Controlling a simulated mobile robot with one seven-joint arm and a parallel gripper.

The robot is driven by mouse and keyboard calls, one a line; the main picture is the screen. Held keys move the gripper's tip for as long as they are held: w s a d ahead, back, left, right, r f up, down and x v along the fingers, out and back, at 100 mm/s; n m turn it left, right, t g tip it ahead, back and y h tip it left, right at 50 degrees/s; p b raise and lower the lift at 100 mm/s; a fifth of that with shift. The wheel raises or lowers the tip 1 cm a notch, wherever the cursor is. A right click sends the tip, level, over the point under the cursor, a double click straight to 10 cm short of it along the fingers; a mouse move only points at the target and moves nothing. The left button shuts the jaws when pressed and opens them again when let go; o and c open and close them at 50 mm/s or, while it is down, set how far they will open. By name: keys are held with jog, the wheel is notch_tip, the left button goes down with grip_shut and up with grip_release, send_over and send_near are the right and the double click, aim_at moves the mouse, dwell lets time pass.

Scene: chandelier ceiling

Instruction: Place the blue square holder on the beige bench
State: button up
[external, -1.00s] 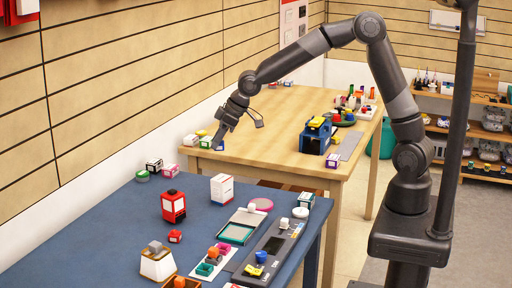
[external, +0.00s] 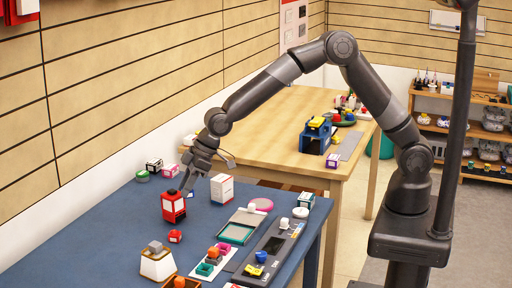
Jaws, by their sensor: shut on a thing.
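My gripper (external: 187,191) is low over the far left part of the blue table, just behind and right of a red lantern-like object. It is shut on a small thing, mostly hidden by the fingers. A bit of blue and white (external: 194,197) shows at the fingertips; I cannot tell for sure that this is the blue square holder. The beige bench (external: 262,133) stands behind the blue table, with bare wood in its middle. A larger blue boxy stand (external: 315,138) with a yellow top sits on its right side.
On the blue table (external: 110,218), the red lantern-like object (external: 173,207) and a white carton (external: 222,188) stand close to my gripper. A teal-lined tray (external: 238,232) and a dark grey tray (external: 270,250) lie to the right. A purple-and-white box (external: 333,160) is at the bench's front edge.

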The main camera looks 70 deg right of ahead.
jog(key=a+f, duration=0.2)
jog(key=a, duration=0.1)
jog(key=s+a+f, duration=0.1)
jog(key=a+f, duration=0.2)
jog(key=a, duration=0.1)
jog(key=a+f, duration=0.2)
jog(key=a, duration=0.2)
jog(key=shift+s+a+f, duration=0.15)
jog(key=shift+a+f, duration=0.1)
jog(key=shift+f, duration=2.1)
jog(key=shift+f, duration=0.1)
jog(key=o, duration=1)
jog(key=shift+c, duration=0.2)
jog(key=shift+s+d+r, duration=0.1)
jog(key=shift+d+r, duration=0.05)
jog(key=shift+r, duration=0.4)
jog(key=v, duration=1.1)
jog(key=shift+s, duration=0.1)
